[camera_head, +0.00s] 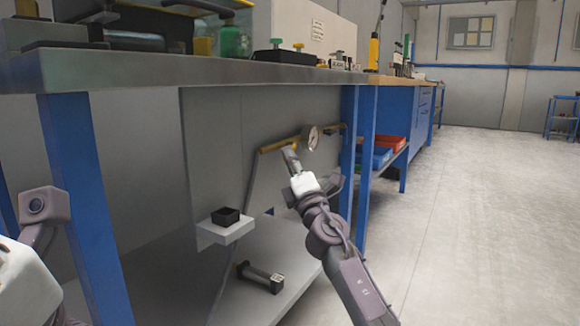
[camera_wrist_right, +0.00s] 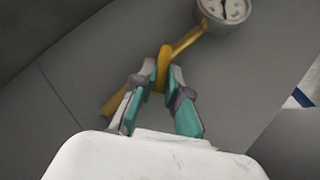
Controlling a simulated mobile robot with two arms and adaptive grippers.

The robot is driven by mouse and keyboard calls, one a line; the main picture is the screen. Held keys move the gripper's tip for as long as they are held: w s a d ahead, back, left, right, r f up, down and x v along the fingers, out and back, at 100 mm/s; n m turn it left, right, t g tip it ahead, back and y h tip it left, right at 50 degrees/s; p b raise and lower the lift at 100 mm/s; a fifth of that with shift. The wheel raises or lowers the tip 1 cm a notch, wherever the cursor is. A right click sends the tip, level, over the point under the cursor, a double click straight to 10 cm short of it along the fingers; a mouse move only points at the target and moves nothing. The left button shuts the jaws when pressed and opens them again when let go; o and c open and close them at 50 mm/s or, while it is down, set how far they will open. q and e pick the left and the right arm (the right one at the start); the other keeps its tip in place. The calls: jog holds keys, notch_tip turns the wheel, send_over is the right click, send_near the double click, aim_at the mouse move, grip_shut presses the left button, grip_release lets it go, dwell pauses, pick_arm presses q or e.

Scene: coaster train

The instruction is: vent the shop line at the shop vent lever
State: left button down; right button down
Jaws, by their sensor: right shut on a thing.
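The shop vent lever, a yellow handle (camera_wrist_right: 163,62), stands up between the fingertips of my right gripper in the right wrist view. My right gripper (camera_wrist_right: 162,78) is shut on it; its teal-and-grey fingers sit on either side. In the head view my right gripper (camera_head: 290,154) reaches under the bench to the brass pipe (camera_head: 276,146), and its fingers largely hide the lever. A round pressure gauge (camera_head: 310,138) is on the pipe just right of the fingers; it also shows in the wrist view (camera_wrist_right: 226,10). Part of my left arm shows at the left edge, without its fingers.
The workbench top (camera_head: 180,72) overhangs the pipe, with blue legs (camera_head: 88,200) on both sides. A small black box (camera_head: 226,217) sits on a white block below. A black-and-brass part (camera_head: 262,277) lies on the lower shelf (camera_head: 290,240). The floor at right is clear.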

jog(key=shift+f, duration=0.1)
jog(key=c, duration=1.2)
grip_release()
jog(key=shift+s, duration=0.1)
jog(key=shift+h, duration=0.3)
jog(key=v, duration=1.1)
jog(key=shift+s+d+f, duration=0.15)
jog(key=shift+s+f, duration=0.1)
jog(key=shift+f, duration=0.1)
jog(key=shift+r, duration=0.1)
